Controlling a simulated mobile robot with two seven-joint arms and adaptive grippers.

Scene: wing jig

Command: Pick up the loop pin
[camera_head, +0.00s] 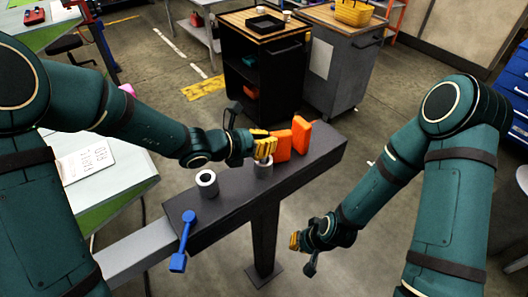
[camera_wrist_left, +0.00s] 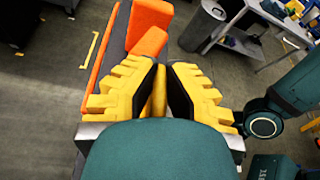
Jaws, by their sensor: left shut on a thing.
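My left gripper (camera_head: 265,147) is over the dark beam, just above a grey collar (camera_head: 263,169). In the left wrist view its yellow ribbed fingers with black pads are shut on a narrow yellow piece, the loop pin (camera_wrist_left: 158,92). Most of the pin is hidden by the fingers and wrist. I cannot tell whether its lower end sits inside the collar. My right gripper (camera_head: 297,241) hangs in front of the beam, away from the pin. Its fingers are too small and turned away to tell open from shut.
A black cart (camera_head: 265,70) stands behind. Floor in front of the beam is clear.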

